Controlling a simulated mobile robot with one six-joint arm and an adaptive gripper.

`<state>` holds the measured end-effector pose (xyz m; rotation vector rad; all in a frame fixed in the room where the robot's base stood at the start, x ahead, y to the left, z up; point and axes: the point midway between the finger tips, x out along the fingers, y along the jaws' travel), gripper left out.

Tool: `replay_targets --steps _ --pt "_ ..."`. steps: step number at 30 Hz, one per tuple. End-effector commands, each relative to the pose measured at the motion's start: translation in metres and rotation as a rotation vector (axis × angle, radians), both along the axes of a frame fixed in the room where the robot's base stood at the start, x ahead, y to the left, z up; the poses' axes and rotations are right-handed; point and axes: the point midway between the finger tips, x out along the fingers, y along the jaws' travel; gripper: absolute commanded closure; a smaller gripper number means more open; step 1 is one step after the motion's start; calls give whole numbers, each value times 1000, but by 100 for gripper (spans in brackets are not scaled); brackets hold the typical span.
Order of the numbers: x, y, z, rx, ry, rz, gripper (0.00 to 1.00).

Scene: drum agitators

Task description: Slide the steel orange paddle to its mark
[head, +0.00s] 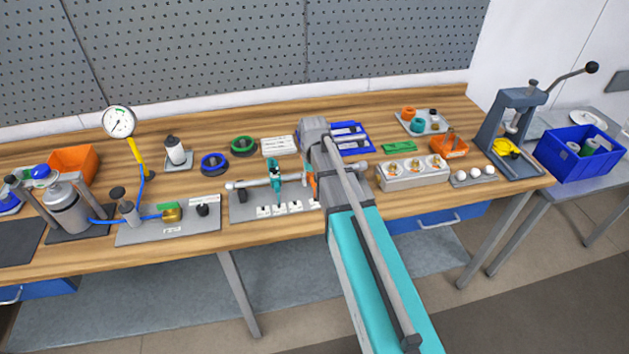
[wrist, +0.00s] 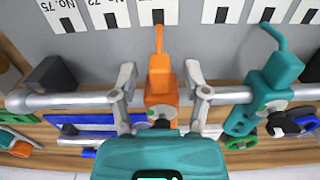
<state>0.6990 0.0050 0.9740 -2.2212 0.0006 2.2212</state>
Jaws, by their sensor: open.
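The orange paddle (wrist: 161,80) sits on a horizontal steel rod (wrist: 75,99) in the wrist view, its thin pointer directed at the row of white number cards (wrist: 108,14). In the head view only a sliver of the orange paddle (head: 311,186) shows beside my arm. My gripper (wrist: 159,88) is open, with one finger on each side of the orange paddle and visible gaps between. A teal paddle (wrist: 265,92) is on the same rod to the right in the wrist view; it also shows in the head view (head: 275,178). Some card labels are cut off.
The rod stands over a grey plate (head: 244,207). A dark block (wrist: 52,74) is at the rod's left in the wrist view. Blue (head: 214,163) and green (head: 243,146) rings lie behind the rod. A socket block (head: 413,174) stands right of my arm.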

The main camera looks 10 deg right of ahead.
Motion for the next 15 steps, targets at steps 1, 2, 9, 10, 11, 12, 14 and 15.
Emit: replay_targets --steps 1,2,9,10,11,12,14,15 --pt "0 0 0 0 0 0 40" --pt "0 0 0 0 0 0 40" --pt "0 0 0 0 0 1 60" --pt "0 0 0 0 0 1 66" --pt "0 0 0 0 0 1 72" --pt "0 0 0 0 0 1 79" --pt "0 0 0 0 0 1 90" --pt "0 1 0 0 0 1 98"
